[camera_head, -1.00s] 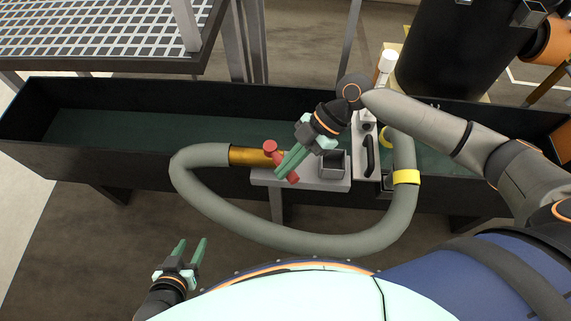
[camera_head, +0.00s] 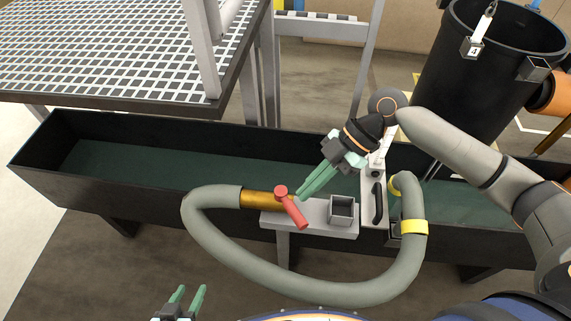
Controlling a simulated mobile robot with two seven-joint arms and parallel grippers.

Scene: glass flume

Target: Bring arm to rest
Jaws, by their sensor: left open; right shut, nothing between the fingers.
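My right gripper (camera_head: 312,184) is shut and empty, its green fingers pointing down and left. Its tips are just up and right of the red valve handle (camera_head: 292,207), apparently apart from it. The red handle sits on a brass-coloured fitting (camera_head: 258,199) joined to a thick grey hose (camera_head: 252,275). My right arm reaches in from the right above the long dark trough. My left gripper (camera_head: 187,294) is at the bottom left with its two green fingers apart, open and empty. The rest of my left arm is cut off by the lower edge.
A long dark trough (camera_head: 60,190) runs across the view. A grey shelf (camera_head: 318,222) on its front carries a small square cup (camera_head: 342,209). A panel with a black handle (camera_head: 377,200) stands beside it. A grated platform (camera_head: 150,45) and a black barrel (camera_head: 480,70) stand behind.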

